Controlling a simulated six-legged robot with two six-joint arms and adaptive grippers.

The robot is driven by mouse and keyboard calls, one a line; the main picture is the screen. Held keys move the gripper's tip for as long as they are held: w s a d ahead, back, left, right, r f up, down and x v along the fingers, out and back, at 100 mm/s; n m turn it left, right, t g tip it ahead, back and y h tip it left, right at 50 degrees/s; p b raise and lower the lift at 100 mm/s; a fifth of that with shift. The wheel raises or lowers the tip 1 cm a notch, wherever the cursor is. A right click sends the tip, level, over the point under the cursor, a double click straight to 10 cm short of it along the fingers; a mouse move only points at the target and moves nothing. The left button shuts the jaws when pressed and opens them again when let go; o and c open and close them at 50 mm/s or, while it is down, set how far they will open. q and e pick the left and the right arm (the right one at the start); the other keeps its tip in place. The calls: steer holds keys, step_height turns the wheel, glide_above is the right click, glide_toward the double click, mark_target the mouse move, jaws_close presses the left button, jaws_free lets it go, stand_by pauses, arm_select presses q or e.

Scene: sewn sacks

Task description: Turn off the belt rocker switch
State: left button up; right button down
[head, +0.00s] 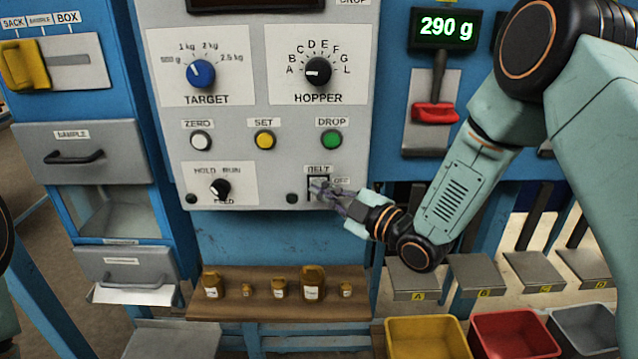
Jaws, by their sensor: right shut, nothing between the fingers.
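The belt rocker switch (317,184) is a small dark switch under the BELT label, low on the grey control panel (262,172). An OFF label sits to its right, partly covered by my gripper. My right gripper (318,187) is shut and empty, its fingertips in front of the switch. I cannot tell whether they touch it. The fingers hide much of the switch, so its position is unclear. My left gripper is out of view.
The FEED knob (220,189) and green DROP button (331,139) are near the switch. A red-handled lever (436,112) stands under the 290 g display (446,28). Coloured bins, including a yellow bin (428,322), are lower right.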

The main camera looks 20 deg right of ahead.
steer(key=shift+s+a, duration=0.25)
steer(key=shift+s, duration=0.55)
steer(key=s, duration=0.1)
steer(key=s+a, duration=0.1)
steer(key=s, duration=0.2)
steer(key=shift+s+a+f, duration=0.2)
steer(key=shift+s+f, duration=0.2)
